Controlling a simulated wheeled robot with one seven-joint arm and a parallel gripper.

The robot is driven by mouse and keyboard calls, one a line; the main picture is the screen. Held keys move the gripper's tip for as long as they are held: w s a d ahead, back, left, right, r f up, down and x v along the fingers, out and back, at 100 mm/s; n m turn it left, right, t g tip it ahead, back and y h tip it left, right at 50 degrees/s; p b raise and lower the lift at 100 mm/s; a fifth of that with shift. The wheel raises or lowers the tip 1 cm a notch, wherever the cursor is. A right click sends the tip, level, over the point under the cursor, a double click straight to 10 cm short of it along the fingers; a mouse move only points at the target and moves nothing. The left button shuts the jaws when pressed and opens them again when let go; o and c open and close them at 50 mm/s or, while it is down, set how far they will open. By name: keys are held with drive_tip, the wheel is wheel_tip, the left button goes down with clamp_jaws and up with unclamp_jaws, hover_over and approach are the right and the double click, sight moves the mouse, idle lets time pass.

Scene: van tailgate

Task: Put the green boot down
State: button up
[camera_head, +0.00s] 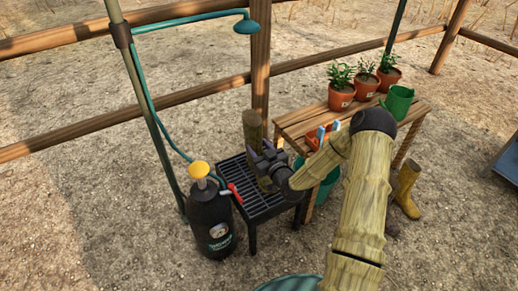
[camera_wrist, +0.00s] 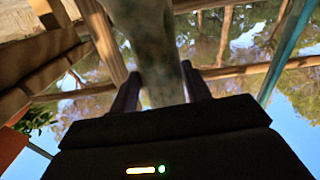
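The green boot (camera_head: 252,128) is dull olive and upright in the head view, over the black slatted rack (camera_head: 268,206). My gripper (camera_head: 262,160) is at the boot's shaft and hides part of it. In the wrist view the boot (camera_wrist: 158,55) fills the space between my two fingers (camera_wrist: 160,92), which are closed on it. The boot's lower end is partly hidden by my gripper, so I cannot tell whether its sole touches the slats.
A black pressure sprayer (camera_head: 210,222) with a yellow handle stands left of the rack, beside a green shower pole (camera_head: 150,100). A wooden bench (camera_head: 300,119) with potted plants and a green watering can (camera_head: 398,101) is behind right. A yellow boot (camera_head: 405,188) stands on the ground.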

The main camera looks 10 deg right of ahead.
drive_tip(key=o, duration=0.5)
drive_tip(key=shift+c, duration=0.2)
drive_tip(key=p+v, duration=0.4)
drive_tip(key=v, duration=0.8)
drive_tip(key=shift+d, duration=0.1)
